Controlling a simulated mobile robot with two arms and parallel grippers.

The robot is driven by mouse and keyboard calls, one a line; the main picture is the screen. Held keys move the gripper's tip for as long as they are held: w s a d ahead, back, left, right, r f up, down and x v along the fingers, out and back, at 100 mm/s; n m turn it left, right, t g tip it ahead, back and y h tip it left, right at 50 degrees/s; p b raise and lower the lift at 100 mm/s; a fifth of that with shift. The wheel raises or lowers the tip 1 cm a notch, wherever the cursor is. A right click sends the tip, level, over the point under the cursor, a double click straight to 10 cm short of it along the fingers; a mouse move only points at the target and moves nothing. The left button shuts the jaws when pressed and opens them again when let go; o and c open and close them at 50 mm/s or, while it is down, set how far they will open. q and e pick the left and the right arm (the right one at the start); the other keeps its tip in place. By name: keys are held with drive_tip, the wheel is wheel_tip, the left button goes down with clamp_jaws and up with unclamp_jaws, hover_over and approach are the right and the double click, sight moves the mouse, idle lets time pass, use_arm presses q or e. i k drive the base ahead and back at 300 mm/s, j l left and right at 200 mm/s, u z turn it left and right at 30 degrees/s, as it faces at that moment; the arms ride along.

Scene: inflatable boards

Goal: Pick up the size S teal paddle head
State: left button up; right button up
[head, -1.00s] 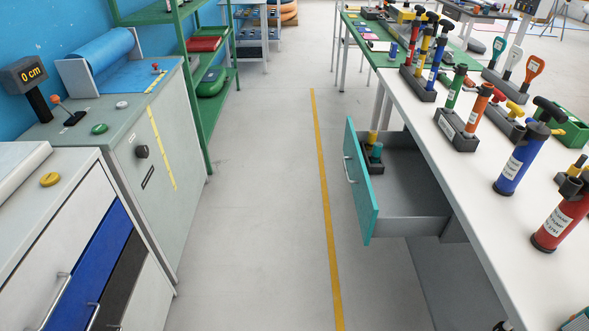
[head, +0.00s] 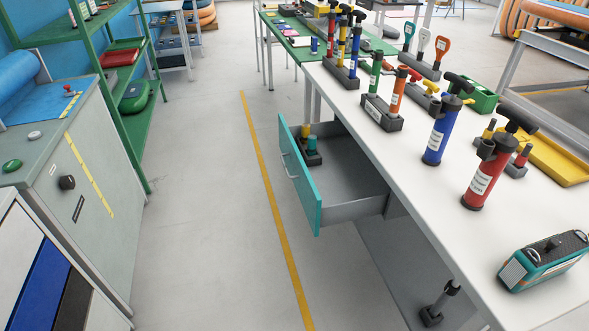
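A small teal paddle-shaped piece (head: 408,31) stands upright in a dark rack (head: 421,66) on the far part of the white workbench (head: 385,160). A white piece (head: 424,40) and an orange piece (head: 441,47) stand to its right in the same rack. Any size marking on the teal piece is too small to read. Neither of my grippers is in view.
An open drawer (head: 350,172) with a teal front (head: 300,178) sticks out from the workbench's left side. Blue (head: 440,133) and red (head: 484,174) pumps stand on the bench. The floor (head: 205,215) left of the drawer is clear.

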sight(410, 28)
drive_tip(key=z, duration=3.05)
drive_tip(key=i+l+u, duration=0.1)
drive_tip(key=i, duration=0.35)
drive_tip(key=i+l, duration=0.2)
drive_tip(key=i, duration=0.25)
drive_tip(key=i+l+u, duration=0.15)
drive_tip(key=i, duration=0.35)
drive_tip(key=i+l+u, duration=0.1)
drive_tip(key=i, duration=0.35)
drive_tip(key=i+u, duration=0.15)
drive_tip(key=i, duration=0.6)
drive_tip(key=i+u, duration=0.15)
drive_tip(key=i, duration=0.55)
drive_tip(key=i+l+u, duration=0.15)
drive_tip(key=i, duration=0.55)
drive_tip(key=i+j+u, duration=0.15)
drive_tip(key=i+u, duration=0.55)
drive_tip(key=u, duration=0.15)
drive_tip(key=i+l+u, duration=0.1)
drive_tip(key=i+u, duration=0.35)
drive_tip(key=i+l+u, duration=0.2)
drive_tip(key=u, duration=0.25)
drive_tip(key=i+j+u, duration=0.2)
drive_tip(key=i+u, duration=0.3)
drive_tip(key=i, duration=0.35)
drive_tip(key=i+l+u, duration=0.1)
drive_tip(key=i+u, duration=0.4)
drive_tip(key=i, duration=2.95)
